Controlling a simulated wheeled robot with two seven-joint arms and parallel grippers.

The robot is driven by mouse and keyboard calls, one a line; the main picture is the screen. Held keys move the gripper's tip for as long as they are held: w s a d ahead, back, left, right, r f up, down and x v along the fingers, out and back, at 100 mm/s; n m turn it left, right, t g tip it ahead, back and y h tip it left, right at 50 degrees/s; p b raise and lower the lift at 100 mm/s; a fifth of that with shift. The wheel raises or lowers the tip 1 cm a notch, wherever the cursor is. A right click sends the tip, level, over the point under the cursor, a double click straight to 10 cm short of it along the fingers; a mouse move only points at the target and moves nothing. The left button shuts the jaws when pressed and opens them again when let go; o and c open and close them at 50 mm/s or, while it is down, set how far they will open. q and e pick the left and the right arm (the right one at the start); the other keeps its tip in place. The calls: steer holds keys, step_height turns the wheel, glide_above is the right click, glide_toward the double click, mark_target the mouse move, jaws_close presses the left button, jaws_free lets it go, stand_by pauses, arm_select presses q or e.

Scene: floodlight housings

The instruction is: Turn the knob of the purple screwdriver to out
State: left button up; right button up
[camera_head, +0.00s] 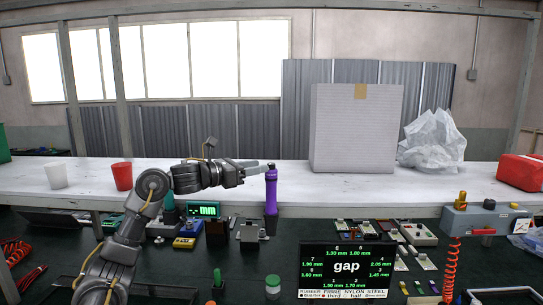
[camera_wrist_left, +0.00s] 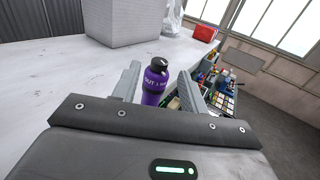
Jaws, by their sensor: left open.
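In the left wrist view the purple screwdriver (camera_wrist_left: 156,85) shows white lettering that starts with "OUT", below a dark top. My left gripper (camera_head: 257,167) points right, with its fingertips at the height of the screwdriver's top. In the left wrist view its two fingers (camera_wrist_left: 159,74) are apart, with the screwdriver seen between them. I cannot tell whether they touch it. My right gripper is not in view.
A gap display (camera_head: 346,267) stands in front on the dark bench. A grey box (camera_head: 355,130) and a crumpled bag (camera_head: 433,140) stand on the white shelf, with a red cup (camera_head: 122,176) at left. Small tools crowd around the screwdriver's foot.

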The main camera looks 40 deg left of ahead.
mark_target(271, 166)
arm_select(q)
steer(key=p+x, duration=0.2)
steer(key=x, duration=0.2)
steer(key=shift+w+r, duration=0.2)
steer(key=shift+w, duration=0.05)
steer(key=shift+w+d+f+p, duration=0.2)
steer(key=shift+w+d+p, duration=0.05)
steer(key=shift+w+p, duration=0.35)
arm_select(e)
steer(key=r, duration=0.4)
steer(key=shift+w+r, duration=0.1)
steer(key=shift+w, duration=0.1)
arm_select(q)
steer(key=shift+c, duration=0.2)
